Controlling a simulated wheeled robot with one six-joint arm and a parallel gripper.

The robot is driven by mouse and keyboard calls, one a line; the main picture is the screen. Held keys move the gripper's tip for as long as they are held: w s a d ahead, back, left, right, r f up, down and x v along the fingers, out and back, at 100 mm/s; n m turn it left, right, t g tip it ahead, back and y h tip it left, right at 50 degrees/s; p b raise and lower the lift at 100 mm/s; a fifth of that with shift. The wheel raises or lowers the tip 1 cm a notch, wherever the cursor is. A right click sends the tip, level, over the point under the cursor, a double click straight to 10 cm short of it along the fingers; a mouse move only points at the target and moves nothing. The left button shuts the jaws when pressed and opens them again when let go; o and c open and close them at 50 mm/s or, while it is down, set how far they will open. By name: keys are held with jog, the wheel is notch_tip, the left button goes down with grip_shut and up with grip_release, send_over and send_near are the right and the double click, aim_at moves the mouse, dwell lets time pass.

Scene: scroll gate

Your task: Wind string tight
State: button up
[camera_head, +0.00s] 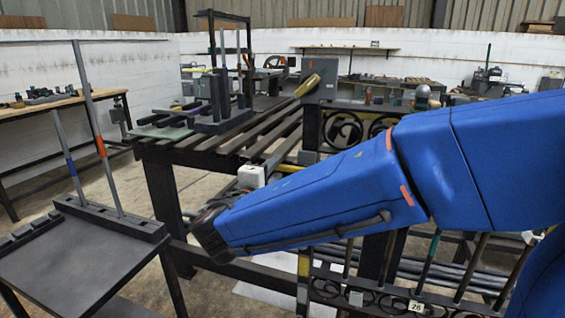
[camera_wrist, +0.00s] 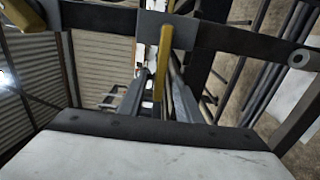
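No string can be made out in either view. The scroll gate (camera_head: 345,130) has dark bars and curled scrolls and stands behind and below my blue arm. A grey box (camera_head: 322,80) with a yellow handle (camera_head: 307,86) sits on top of its post. My gripper (camera_head: 208,236) is the dark end of the arm, low and left of the post, partly hidden by the arm.
A slatted dark bench (camera_head: 235,145) stands behind the gripper, with a dark rack (camera_head: 220,112) on it. A low dark table (camera_head: 75,262) with upright rods is at the left. A white box (camera_head: 251,176) is just above the gripper. Bare floor shows between the tables.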

jog(key=x, duration=0.6)
jog(key=shift+w, duration=0.1)
grip_shut()
